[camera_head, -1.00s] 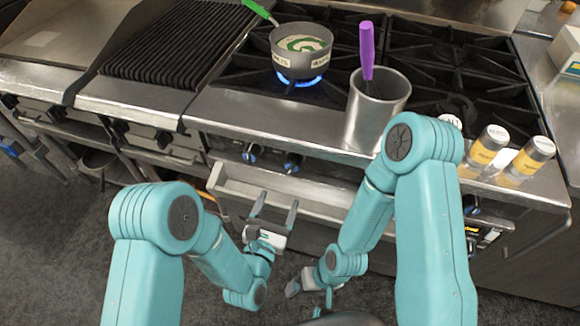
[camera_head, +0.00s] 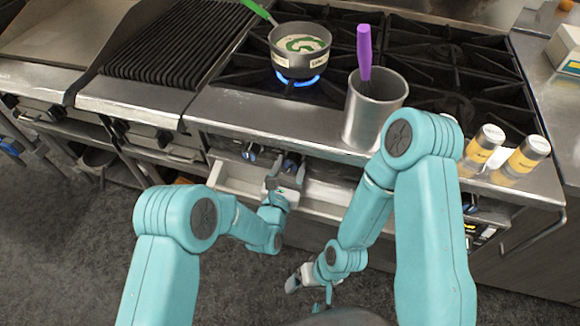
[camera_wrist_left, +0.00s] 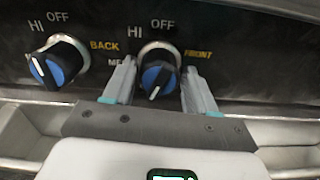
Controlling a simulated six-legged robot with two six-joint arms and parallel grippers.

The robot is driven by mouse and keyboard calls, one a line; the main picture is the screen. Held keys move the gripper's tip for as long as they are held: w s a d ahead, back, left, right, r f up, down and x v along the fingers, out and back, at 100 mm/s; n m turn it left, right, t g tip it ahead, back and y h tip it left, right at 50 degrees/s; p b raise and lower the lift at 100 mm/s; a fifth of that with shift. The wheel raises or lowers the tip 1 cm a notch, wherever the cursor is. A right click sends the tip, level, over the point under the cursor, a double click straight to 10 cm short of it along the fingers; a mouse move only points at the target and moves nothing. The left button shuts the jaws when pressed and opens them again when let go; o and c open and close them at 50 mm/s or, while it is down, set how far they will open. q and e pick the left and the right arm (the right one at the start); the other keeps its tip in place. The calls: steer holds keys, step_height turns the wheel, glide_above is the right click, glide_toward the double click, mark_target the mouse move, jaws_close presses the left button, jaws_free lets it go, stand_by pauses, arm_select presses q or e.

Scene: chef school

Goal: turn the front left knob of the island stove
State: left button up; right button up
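The stove's front panel has a blue-and-black knob labelled FRONT (camera_wrist_left: 158,78), seen in the left wrist view. Its white mark shows toward the lower side, under the HI and OFF print. A like knob labelled BACK (camera_wrist_left: 57,62) is to its left; it shows in the head view too (camera_head: 251,151). My left gripper (camera_head: 288,160) is at the panel, open, with one finger on each side of the FRONT knob in the left wrist view (camera_wrist_left: 158,80). I cannot tell whether the fingers touch it. My right gripper (camera_head: 300,277) hangs low, away from the stove; its fingers are unclear.
A pan (camera_head: 300,50) with a green handle stands over a blue flame (camera_head: 298,80). A metal canister (camera_head: 372,118) holding a purple-handled utensil (camera_head: 365,50) and yellow-labelled jars (camera_head: 484,146) stand near the front edge. An open ledge or tray (camera_head: 235,180) lies below the knobs.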

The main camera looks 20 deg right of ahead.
arm_select(q)
steer(key=c, duration=0.6)
steer(key=shift+o, duration=0.2)
